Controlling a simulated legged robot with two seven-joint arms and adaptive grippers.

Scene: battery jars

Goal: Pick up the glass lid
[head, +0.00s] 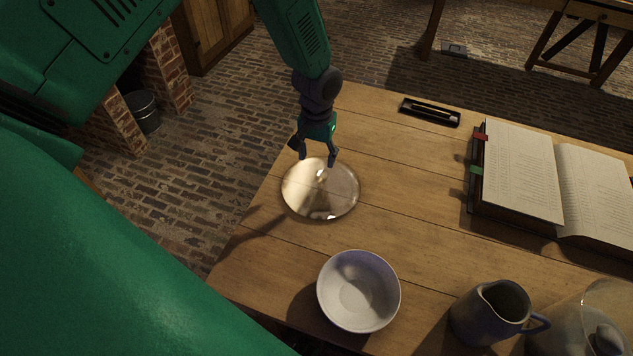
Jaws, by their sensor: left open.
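The glass lid (320,192) is a clear round disc with a small knob near its top edge in the picture. It lies on the wooden table near the table's left edge. My left gripper (318,160) is open and points down over the far part of the lid, with its fingers on either side of the knob's line. I cannot tell whether the fingers touch the lid. My right gripper is not in view.
A white bowl (358,291) stands nearer on the table (420,215). A dark jug (490,314) and a glass jar (590,325) stand at the lower right. An open book (520,172) lies at the right, and a dark pen tray (430,112) lies at the back.

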